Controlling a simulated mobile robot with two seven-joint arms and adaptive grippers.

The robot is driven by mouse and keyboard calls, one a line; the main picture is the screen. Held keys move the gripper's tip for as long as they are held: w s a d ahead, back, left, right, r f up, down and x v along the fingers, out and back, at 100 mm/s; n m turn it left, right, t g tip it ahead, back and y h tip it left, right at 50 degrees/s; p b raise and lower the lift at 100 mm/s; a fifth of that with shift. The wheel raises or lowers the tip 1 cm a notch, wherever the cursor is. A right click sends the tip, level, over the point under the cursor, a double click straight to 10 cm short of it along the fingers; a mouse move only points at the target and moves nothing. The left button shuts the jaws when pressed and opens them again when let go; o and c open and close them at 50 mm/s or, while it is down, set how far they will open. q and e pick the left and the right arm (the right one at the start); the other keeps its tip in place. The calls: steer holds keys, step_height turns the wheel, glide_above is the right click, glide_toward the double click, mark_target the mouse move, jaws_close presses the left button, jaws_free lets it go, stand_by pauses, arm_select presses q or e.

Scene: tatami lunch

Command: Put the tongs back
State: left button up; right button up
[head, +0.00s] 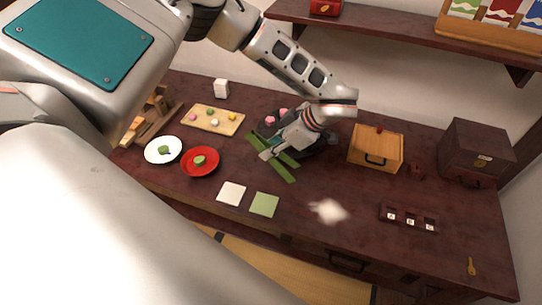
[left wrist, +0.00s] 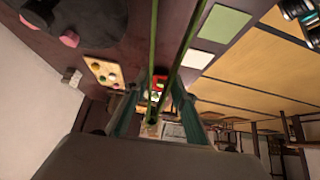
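The green tongs (head: 285,173) lie spread on the dark table, left of the middle, beside the dark round stone-like piece. My left gripper (head: 268,152) is low over them, and its fingers hide part of them. In the left wrist view the tongs show as two thin green strips (left wrist: 154,55) running in a narrow V between my teal fingers (left wrist: 156,100). The fingers stand apart, with a gap at least on the left side of the strips. Contact is hard to judge. My right gripper is not in view.
A sweets board (head: 212,120), a white plate (head: 152,152) and a red plate (head: 190,170) lie to the left. White (head: 231,190) and green squares (head: 264,206) lie in front. A wooden box (head: 388,150) and dark chest (head: 476,150) stand right.

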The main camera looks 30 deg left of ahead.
arm_select(q)
steer(key=shift+f, duration=1.9)
steer(key=shift+f, duration=0.1)
steer(key=shift+f, duration=0.15)
steer(key=o, duration=0.5)
steer(key=shift+o, duration=0.2)
steer(key=v, duration=1.2)
steer(key=shift+r+b, duration=0.25)
steer(key=shift+b, duration=0.15)
steer(key=shift+s+f, duration=0.1)
